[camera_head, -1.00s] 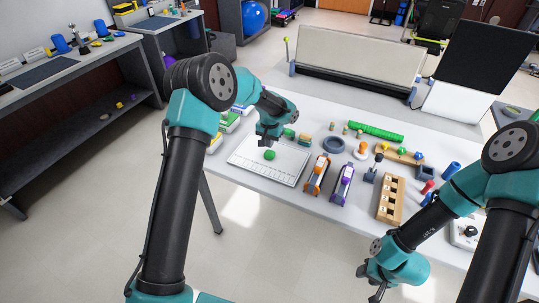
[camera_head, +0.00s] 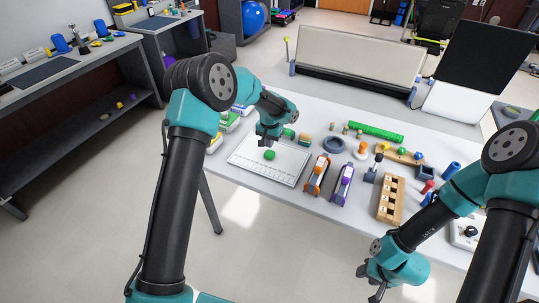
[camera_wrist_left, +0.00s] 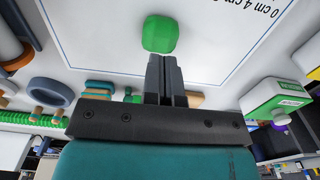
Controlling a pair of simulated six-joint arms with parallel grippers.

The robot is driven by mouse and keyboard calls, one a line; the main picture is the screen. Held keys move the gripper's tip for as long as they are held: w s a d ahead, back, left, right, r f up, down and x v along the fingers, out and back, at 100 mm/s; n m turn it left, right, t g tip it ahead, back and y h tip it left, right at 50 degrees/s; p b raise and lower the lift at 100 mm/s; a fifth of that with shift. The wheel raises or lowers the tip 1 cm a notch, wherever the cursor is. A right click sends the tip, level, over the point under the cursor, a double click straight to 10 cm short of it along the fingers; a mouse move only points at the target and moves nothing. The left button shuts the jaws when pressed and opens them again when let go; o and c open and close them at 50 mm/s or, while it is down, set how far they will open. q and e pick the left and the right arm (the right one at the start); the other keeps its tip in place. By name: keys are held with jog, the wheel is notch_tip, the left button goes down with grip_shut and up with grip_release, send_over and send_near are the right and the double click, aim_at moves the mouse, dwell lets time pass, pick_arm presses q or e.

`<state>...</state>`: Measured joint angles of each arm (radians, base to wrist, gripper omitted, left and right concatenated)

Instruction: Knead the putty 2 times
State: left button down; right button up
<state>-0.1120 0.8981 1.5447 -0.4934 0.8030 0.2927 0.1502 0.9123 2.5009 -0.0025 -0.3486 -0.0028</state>
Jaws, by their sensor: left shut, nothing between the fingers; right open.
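The green putty (camera_head: 270,155) is a small rounded lump on a white mat with printed scale marks (camera_head: 248,161). It also shows in the left wrist view (camera_wrist_left: 160,34), just beyond my fingertips. My left gripper (camera_head: 268,143) is shut and empty, pointing down over the mat beside the putty. In the left wrist view its closed fingers (camera_wrist_left: 165,62) end close to the putty; I cannot tell whether they touch it. My right gripper (camera_head: 371,284) is open and empty, off the front edge of the table, away from the putty.
Right of the mat stand orange (camera_head: 317,174) and purple (camera_head: 342,185) devices, a grey ring (camera_head: 333,145) and a wooden block with holes (camera_head: 391,200). A green ridged roller (camera_head: 376,132) lies behind. Coloured boxes (camera_head: 228,122) stand left of the mat.

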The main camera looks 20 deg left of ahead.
aim_at(269, 153)
pick_arm(q)
jog(key=shift+f, duration=0.15)
jog(key=shift+f, duration=0.45)
jog(key=shift+f, duration=0.3)
jog(key=shift+f, duration=0.3)
jog(key=shift+f, duration=0.2)
dwell(0.5)
jog(key=shift+f, duration=0.2)
dwell(0.9)
jog(key=shift+r, duration=0.75)
jog(key=shift+f, duration=0.3)
